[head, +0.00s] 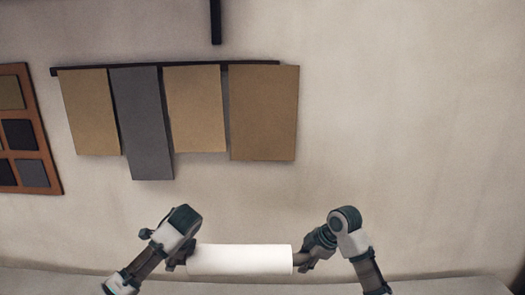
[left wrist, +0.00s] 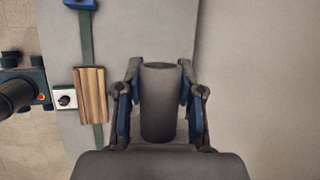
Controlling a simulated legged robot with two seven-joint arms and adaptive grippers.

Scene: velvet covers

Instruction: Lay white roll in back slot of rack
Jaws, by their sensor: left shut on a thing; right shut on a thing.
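The white roll (head: 240,260) is level at the bottom of the head view, held up between my two grippers. My left gripper (head: 181,256) is shut at its left end and my right gripper (head: 303,260) at its right end. In the left wrist view my left gripper (left wrist: 158,105) has its blue-padded fingers on both sides of a dark grey cylinder (left wrist: 158,115), seemingly the roll's end piece. The right fingertips are small and partly hidden in the head view. I cannot make out the rack or its back slot in either view.
Tan and grey fabric panels (head: 262,112) hang from a dark rail on the wall. A wood-framed swatch board (head: 48,165) is at the left. The left wrist view shows a wooden block (left wrist: 91,95) on a green strip and a small white box with a black knob (left wrist: 64,101).

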